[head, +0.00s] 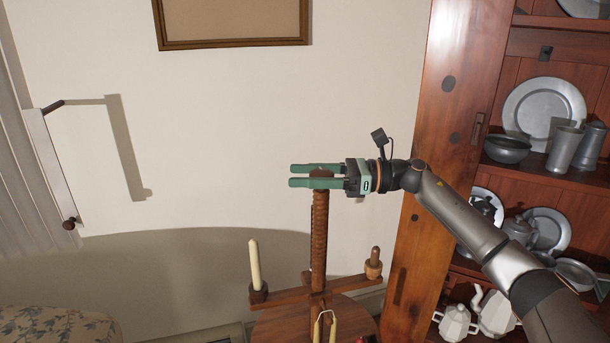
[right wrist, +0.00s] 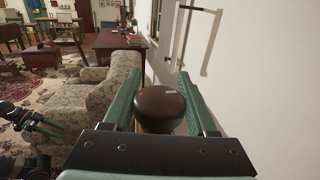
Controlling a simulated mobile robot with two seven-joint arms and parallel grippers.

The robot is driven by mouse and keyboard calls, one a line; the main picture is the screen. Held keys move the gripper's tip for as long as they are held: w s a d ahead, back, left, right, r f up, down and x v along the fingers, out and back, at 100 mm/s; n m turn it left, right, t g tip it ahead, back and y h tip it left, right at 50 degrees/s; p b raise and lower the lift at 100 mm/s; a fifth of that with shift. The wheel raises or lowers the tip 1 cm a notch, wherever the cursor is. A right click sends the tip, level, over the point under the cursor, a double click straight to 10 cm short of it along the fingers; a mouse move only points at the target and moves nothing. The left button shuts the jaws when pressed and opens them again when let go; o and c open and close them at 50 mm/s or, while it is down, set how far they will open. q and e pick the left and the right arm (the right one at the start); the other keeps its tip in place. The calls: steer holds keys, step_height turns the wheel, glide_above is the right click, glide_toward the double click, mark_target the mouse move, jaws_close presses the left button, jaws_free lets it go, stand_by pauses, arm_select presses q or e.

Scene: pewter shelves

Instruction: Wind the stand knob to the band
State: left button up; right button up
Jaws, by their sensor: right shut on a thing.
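The wooden stand (head: 320,240) has an upright threaded post with a brown knob at its top. My right gripper (head: 318,176) comes in level from the right at the top of the post, with its green fingers on either side of the knob. In the right wrist view the round, dark brown knob (right wrist: 160,108) sits between the fingers, and the gripper is shut on it. A small light mark shows on the knob's top. I cannot make out a band on the post. My left gripper (right wrist: 42,122) shows small at the left of the right wrist view, its fingers apart.
The stand's crossarm holds a pale candle (head: 255,265) at left and a small wooden piece (head: 374,263) at right. More candles stand low in front. A cabinet (head: 455,130) with pewter is at right. A patterned armchair (right wrist: 95,115) stands beyond.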

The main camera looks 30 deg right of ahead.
steer(key=c, duration=0.7)
steer(key=shift+d+f+m+t+h, duration=0.1)
steer(key=shift+m+t+h, duration=0.25)
steer(key=shift+t, duration=0.25)
